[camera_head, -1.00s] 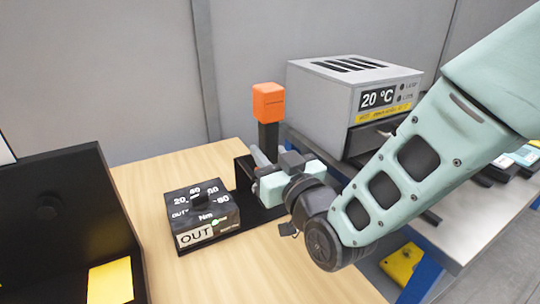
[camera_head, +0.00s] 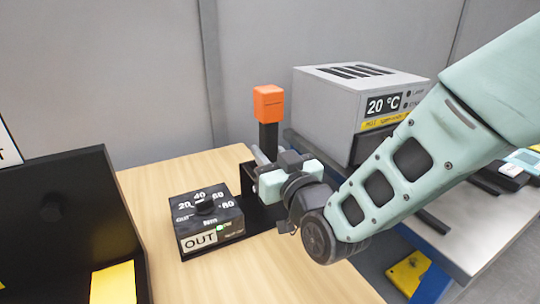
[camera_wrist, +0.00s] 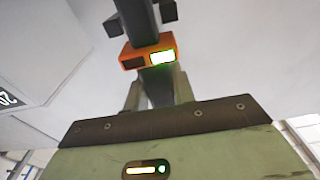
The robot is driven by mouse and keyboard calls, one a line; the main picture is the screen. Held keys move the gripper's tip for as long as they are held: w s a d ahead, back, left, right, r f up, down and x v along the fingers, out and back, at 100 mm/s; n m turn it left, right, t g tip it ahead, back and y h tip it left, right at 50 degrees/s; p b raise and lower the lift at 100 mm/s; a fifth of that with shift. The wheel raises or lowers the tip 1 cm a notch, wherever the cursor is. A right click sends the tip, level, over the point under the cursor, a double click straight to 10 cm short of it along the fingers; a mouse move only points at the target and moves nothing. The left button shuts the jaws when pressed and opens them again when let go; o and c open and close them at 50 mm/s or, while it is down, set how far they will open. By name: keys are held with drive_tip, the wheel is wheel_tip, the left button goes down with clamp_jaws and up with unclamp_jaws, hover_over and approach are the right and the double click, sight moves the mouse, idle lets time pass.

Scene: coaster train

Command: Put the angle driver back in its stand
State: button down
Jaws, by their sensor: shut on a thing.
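The angle driver (camera_head: 268,104) shows an orange block on top of a dark upright shaft in the head view. In the wrist view its orange collar (camera_wrist: 148,53) carries a green-lit panel, with dark body on both sides. My gripper (camera_head: 264,162) is shut on the driver's dark shaft; the fingers show on both sides of it in the wrist view (camera_wrist: 160,90). The black stand (camera_head: 246,180) is close behind and below my gripper, partly hidden by it. I cannot tell whether the driver touches the stand.
A black box (camera_head: 208,220) with a knob, torque numbers and an OUT label with a green light stands left of the stand. A black panel (camera_head: 65,215) is at the left. A grey 20 °C unit (camera_head: 350,110) stands behind right. The wooden front area is clear.

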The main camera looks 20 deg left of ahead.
drive_tip(key=shift+x, duration=1.2)
drive_tip(key=shift+r+b, duration=0.1)
drive_tip(key=shift+b, duration=0.5)
idle(0.6)
drive_tip(key=shift+f+b, duration=0.8)
drive_tip(key=shift+b, duration=0.1)
idle(0.7)
